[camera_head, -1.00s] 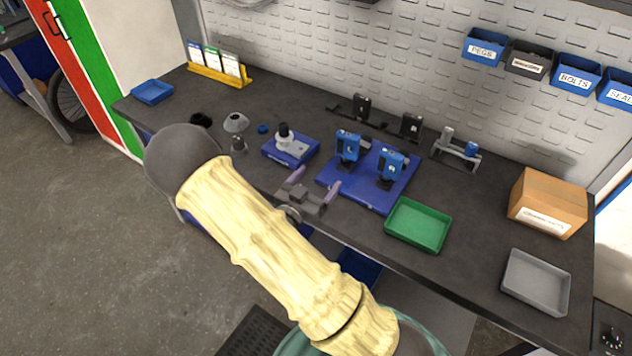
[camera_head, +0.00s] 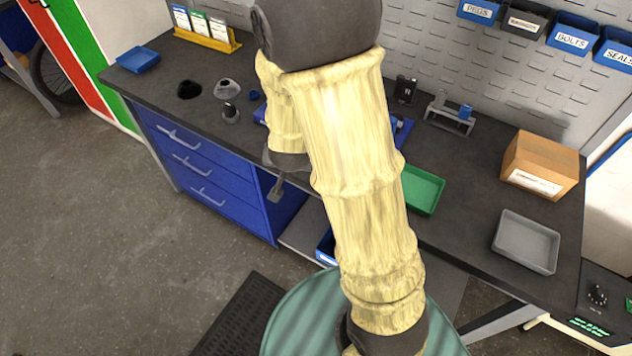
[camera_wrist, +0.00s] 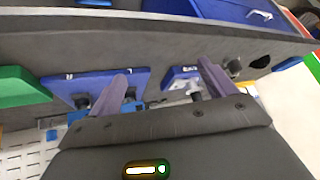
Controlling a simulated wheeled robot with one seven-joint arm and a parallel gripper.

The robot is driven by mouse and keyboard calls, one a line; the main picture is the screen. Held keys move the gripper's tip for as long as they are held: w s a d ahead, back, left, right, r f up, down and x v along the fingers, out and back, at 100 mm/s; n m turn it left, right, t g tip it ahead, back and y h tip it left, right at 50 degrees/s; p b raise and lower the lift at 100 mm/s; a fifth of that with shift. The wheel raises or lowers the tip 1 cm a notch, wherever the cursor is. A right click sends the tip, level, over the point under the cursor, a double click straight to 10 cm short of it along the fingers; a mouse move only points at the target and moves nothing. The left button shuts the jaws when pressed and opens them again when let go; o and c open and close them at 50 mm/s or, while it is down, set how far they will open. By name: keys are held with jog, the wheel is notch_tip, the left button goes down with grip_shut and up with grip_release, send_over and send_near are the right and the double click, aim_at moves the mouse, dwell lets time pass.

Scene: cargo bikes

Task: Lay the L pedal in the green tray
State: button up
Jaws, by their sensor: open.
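The green tray (camera_head: 424,190) stands on the bench right of my arm in the head view, partly covered by it; its side shows at the left of the wrist view (camera_wrist: 20,88). The blue board (camera_wrist: 100,84), marked R and L, lies beyond the fingers. What looks like the L pedal (camera_wrist: 133,105), blue, is partly hidden behind the left finger, near the L mark.
A grey tray (camera_head: 526,242) and a cardboard box (camera_head: 540,165) stand on the bench's right. A grey stand (camera_head: 450,112) is behind the green tray. A blue tray (camera_head: 138,59) and card rack (camera_head: 207,30) are at the left.

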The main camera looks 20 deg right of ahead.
jog(key=s+d+r+n+g+y, duration=0.1)
jog(key=s+r+n+g, duration=0.3)
jog(key=s, duration=0.8)
notch_tip(320, 180, up, 2)
jog(key=shift+s+d+n+y, duration=0.3)
jog(key=shift+s+d+n, duration=0.1)
jog(key=shift+n, duration=0.3)
